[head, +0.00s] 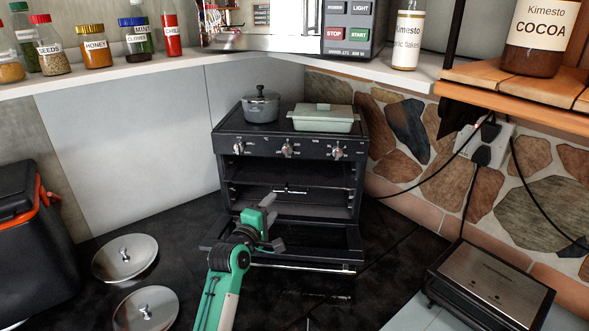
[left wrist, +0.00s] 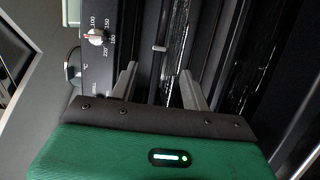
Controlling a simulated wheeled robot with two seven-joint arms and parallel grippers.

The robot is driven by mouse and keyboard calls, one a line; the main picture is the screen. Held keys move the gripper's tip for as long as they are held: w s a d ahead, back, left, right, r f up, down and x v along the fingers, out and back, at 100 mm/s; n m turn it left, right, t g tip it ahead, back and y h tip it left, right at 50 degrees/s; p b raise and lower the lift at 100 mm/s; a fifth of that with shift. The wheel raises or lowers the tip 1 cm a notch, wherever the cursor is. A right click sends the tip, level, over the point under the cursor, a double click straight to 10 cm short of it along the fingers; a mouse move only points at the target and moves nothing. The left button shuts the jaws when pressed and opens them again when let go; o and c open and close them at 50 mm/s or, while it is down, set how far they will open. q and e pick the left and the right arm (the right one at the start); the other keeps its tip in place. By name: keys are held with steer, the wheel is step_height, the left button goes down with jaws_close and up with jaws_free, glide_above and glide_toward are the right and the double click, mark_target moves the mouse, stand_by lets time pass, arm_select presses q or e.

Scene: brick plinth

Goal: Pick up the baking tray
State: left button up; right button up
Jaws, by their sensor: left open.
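A black oven (head: 288,147) stands at the centre with its door (head: 330,240) folded down open. Inside is a dark flat shelf or tray (head: 262,194) with a small light metal piece at its middle; I cannot tell surely whether it is the baking tray. My left gripper (head: 275,230) is open and empty in front of the oven opening, above the lowered door. In the left wrist view its two grey fingers (left wrist: 158,85) point into the dark oven interior, with a small metal piece (left wrist: 160,47) ahead between them. My right gripper is not in view.
A grey pot (head: 262,107) and a pale green lidded dish (head: 325,119) stand on the oven top. Two metal lids (head: 125,257) lie on the dark counter at left. A black grill (head: 488,285) sits at lower right. Shelves with jars run above.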

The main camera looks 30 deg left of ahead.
mark_target(288, 186)
arm_select(q)
steer(key=w+p, duration=0.1)
steer(key=w, duration=0.2)
steer(key=w+p, duration=0.1)
steer(key=w, duration=0.3)
steer(key=w+a+p, duration=0.1)
steer(key=w, duration=0.3)
steer(key=shift+a+r, duration=0.1)
steer(key=shift+r, duration=0.05)
steer(key=shift+w+p, duration=0.35)
steer(key=shift+w, duration=0.1)
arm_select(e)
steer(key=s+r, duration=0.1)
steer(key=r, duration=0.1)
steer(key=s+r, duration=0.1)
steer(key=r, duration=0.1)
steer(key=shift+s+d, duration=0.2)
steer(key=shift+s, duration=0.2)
arm_select(q)
steer(key=shift+c, duration=0.5)
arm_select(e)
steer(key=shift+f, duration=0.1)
arm_select(q)
jaws_close()
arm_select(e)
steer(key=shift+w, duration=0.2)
